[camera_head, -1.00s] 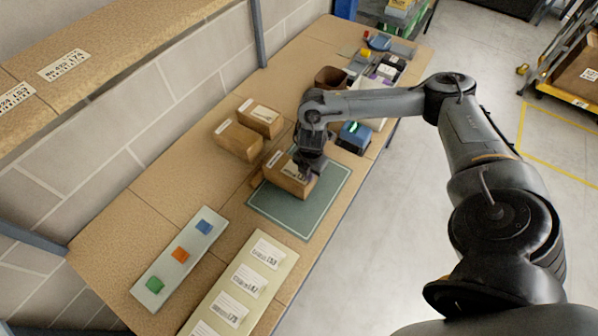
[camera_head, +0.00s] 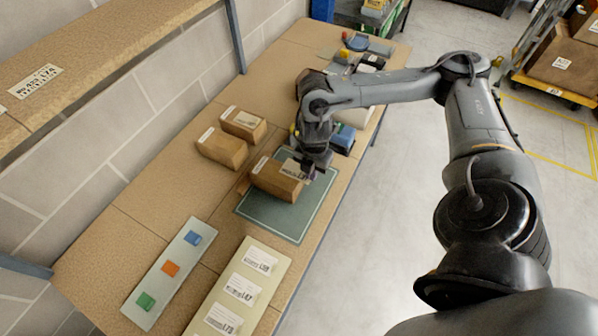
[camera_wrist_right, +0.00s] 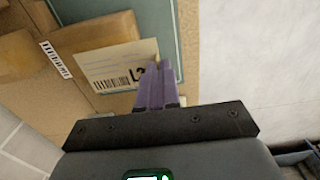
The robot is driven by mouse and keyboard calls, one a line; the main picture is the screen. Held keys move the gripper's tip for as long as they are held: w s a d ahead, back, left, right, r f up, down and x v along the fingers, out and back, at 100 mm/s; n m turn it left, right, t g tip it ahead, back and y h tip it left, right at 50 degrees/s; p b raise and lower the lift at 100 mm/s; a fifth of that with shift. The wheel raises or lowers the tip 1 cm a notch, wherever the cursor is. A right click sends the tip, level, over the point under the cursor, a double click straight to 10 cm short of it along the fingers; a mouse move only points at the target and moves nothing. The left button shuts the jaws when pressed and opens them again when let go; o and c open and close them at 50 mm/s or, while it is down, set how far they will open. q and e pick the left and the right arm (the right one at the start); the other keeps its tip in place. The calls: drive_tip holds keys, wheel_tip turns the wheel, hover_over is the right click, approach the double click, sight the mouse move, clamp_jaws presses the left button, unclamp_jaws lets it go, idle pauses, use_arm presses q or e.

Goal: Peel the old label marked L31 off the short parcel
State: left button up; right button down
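The short parcel (camera_head: 272,183), a brown box, lies on the green mat (camera_head: 275,222). Its large whitish label (camera_wrist_right: 108,68) has a barcode and print beginning "L3"; the rest is hidden by my fingers. The label also shows at the parcel's right end in the head view (camera_head: 291,167). My right gripper (camera_wrist_right: 158,72) has purple fingers close together at the label's right edge and appears shut on it. Most of the label looks flat against the parcel; whether its held edge is lifted is unclear. A smaller barcode label (camera_wrist_right: 55,60) is at the parcel's left. My left gripper is not in view.
Two brown boxes (camera_head: 222,148) (camera_head: 243,123) stand behind the parcel. A pale board with several labels (camera_head: 243,290) and a strip with coloured blocks (camera_head: 168,270) lie in front. A blue device (camera_head: 343,138) is beyond my right gripper.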

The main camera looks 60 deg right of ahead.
drive_tip(key=s+r+p, duration=0.2)
drive_tip(key=s+r, duration=0.4)
drive_tip(key=r, duration=0.1)
drive_tip(key=shift+s+a, duration=0.15)
drive_tip(key=shift+a, duration=0.15)
idle(0.4)
drive_tip(key=w+a+f+m, duration=0.3)
drive_tip(key=w+a+m, duration=0.25)
drive_tip(key=w, duration=0.25)
drive_tip(key=w+a+f+m, duration=0.3)
drive_tip(key=w+a+m, duration=0.2)
drive_tip(key=w+a, duration=0.25)
drive_tip(key=w+a+r+m, duration=0.4)
drive_tip(key=w+a+m, duration=0.3)
drive_tip(key=w+a, duration=0.45)
drive_tip(key=s+d+r+p, duration=0.1)
drive_tip(key=s+r+p, duration=0.7)
drive_tip(key=p, duration=0.6)
wheel_tip(320, 180, up, 2)
drive_tip(key=shift+d+r, duration=0.1)
drive_tip(key=shift+d, duration=0.25)
